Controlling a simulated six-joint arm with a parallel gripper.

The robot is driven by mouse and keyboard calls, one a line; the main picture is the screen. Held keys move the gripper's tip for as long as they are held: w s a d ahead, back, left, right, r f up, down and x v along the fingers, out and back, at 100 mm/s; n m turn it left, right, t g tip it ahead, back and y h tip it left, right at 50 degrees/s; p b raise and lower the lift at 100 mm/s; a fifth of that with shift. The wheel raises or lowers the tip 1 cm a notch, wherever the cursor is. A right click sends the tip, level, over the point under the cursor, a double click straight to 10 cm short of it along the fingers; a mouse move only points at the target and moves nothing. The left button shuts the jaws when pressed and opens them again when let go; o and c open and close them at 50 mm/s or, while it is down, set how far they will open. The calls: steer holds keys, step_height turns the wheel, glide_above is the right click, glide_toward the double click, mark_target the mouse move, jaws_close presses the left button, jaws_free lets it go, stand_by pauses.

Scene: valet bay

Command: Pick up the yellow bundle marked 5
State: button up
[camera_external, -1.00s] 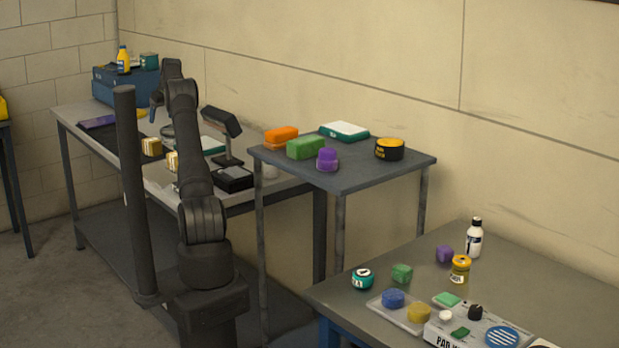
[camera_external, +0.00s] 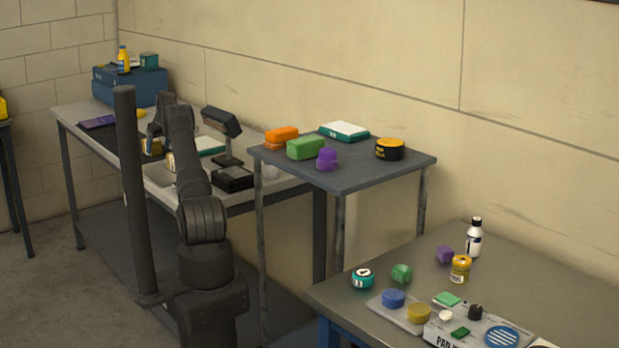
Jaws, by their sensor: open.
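Two small yellow bundles with pale bands lie on the dark mat of the left bench. The farther yellow bundle (camera_external: 151,149) is partly covered by my gripper. The nearer yellow bundle (camera_external: 170,161) is mostly hidden behind my arm. Any number on them is too small to read, so I cannot tell which is marked 5. My gripper (camera_external: 153,139) is open, low over the farther bundle. I cannot tell whether its fingers are beside the bundle or just above it.
A lamp-like dark stand (camera_external: 221,122) and a black box (camera_external: 232,179) stand right of my arm. A blue case (camera_external: 128,88) is at the bench's back. A dark post (camera_external: 130,190) rises in front. A higher grey table (camera_external: 360,175) stands to the right.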

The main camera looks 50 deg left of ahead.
steer(key=shift+x, duration=1.05)
steer(key=c, duration=1.1)
steer(key=shift+c, duration=0.2)
steer(key=shift+r, duration=0.1)
